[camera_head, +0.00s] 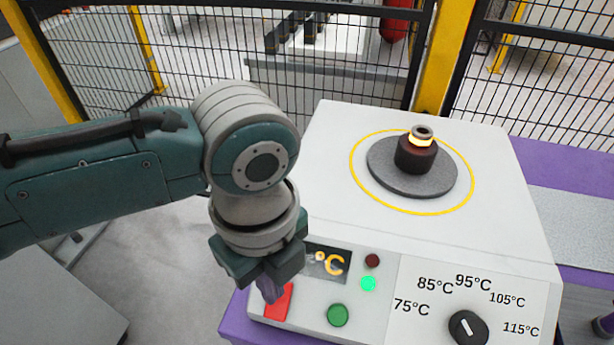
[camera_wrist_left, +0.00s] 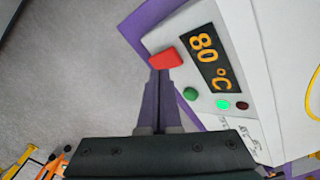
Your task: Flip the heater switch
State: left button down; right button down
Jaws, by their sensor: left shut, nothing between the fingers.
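The heater is a white box (camera_head: 335,170) with a control panel on its front. Its red switch (camera_head: 279,305) is at the panel's left end, and it also shows in the left wrist view (camera_wrist_left: 166,59). My left gripper (camera_head: 270,294) is shut and empty, with its purple fingertips at the red switch. In the left wrist view the fingertips (camera_wrist_left: 158,76) meet the switch's edge; I cannot tell whether they press on it. The fingers hide part of the switch in the head view. My right gripper is not in view.
The panel has a display (camera_wrist_left: 208,57) reading 80 °C, a lit green lamp (camera_head: 369,284), a dark red lamp (camera_head: 372,261), a green button (camera_head: 338,315) and a temperature dial (camera_head: 467,328). A dark part with a glowing ring (camera_head: 416,155) stands on the round plate on top.

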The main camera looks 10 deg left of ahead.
aim_at(276, 308)
pick_arm(q)
jog(key=shift+f+b, duration=1.05)
jog(key=shift+f, duration=0.4)
dwell(0.4)
notch_tip(276, 308, up, 7)
jog(key=p, duration=0.7)
jog(key=shift+p, duration=0.3)
